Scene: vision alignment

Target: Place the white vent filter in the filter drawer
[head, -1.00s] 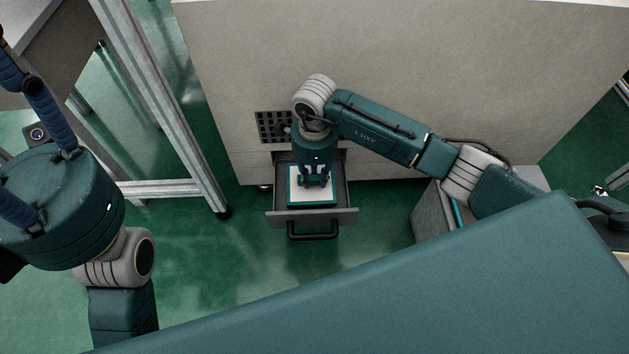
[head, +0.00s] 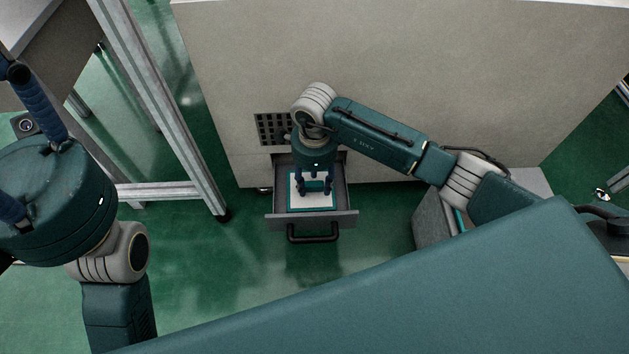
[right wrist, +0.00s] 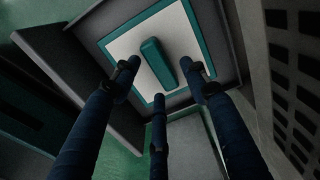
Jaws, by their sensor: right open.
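The white vent filter (head: 298,202) is a white square panel with a teal border and a teal bar handle in its middle. It lies flat inside the open filter drawer (head: 338,219). My right gripper (head: 314,191) is above the filter, its fingers spread around the handle. In the right wrist view the filter (right wrist: 122,47) lies within the drawer walls, and the three fingers (right wrist: 160,84) stand apart from the handle, open and empty. My left gripper (head: 38,110) shows partly at the left edge; its fingertips are not clear.
The drawer juts from a large grey cabinet (head: 400,60), with a dark vent grille (head: 271,127) just above it. A metal frame post (head: 160,95) stands at the left. A grey bin (head: 428,219) stands at the right. The green floor before the drawer is clear.

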